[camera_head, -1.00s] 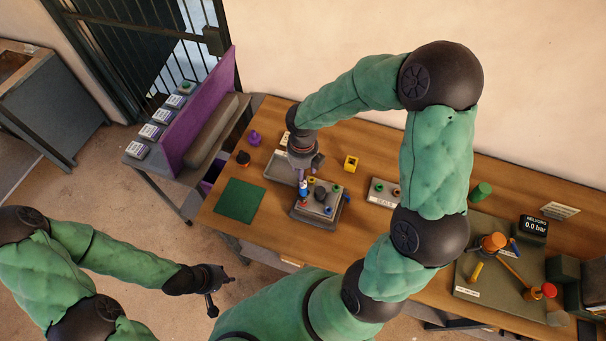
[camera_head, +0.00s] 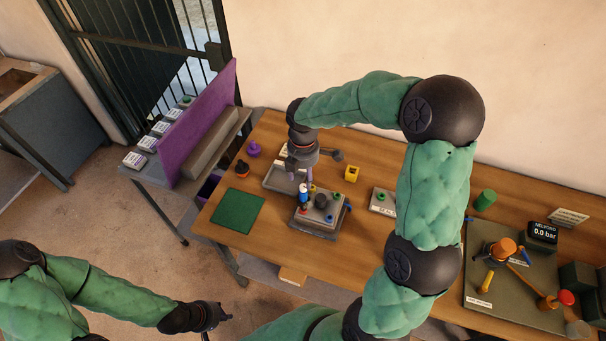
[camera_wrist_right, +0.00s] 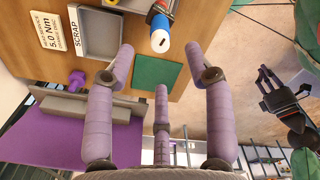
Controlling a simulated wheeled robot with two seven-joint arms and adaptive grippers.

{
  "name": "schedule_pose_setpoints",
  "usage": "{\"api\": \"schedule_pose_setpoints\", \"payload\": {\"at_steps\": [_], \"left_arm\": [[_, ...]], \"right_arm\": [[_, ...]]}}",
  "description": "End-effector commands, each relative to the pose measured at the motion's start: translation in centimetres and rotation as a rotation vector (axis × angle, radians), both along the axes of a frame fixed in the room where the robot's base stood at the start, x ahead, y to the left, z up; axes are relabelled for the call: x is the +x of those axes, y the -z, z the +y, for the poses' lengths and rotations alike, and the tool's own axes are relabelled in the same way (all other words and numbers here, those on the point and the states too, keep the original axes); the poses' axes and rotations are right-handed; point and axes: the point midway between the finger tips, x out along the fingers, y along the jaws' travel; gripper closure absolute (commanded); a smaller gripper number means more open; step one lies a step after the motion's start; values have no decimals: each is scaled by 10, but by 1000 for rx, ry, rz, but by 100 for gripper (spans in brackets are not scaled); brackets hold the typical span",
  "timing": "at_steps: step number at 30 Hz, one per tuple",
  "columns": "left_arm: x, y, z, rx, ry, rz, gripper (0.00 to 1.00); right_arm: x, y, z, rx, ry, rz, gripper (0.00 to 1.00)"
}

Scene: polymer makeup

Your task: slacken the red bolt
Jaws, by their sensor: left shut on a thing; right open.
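The grey block (camera_head: 322,225) on the wooden table carries several small coloured bolts around a dark knob (camera_head: 321,201). I cannot clearly make out the red bolt among them. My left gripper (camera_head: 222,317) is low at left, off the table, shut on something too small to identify.
A grey scrap tray (camera_head: 270,184) and a green mat (camera_head: 238,211) lie left of the block. A grey board with orange fittings (camera_head: 480,300) is at right. My right arm covers part of the table.

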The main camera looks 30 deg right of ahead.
Motion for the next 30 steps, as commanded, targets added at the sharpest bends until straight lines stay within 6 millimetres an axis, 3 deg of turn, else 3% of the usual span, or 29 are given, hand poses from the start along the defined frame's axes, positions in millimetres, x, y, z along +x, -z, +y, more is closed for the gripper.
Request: {"api": "schedule_pose_setpoints", "payload": {"at_steps": [15,21,30], "left_arm": [[0,5,0,0,0,0,100],[0,6,0,0,0,0,100],[0,6,0,0,0,0,100]], "right_arm": [[-1,80,1,1,-3,3,46],[-1,93,0,2,-4,1,46],[-1,95,1,1,-4,0,46]]}}
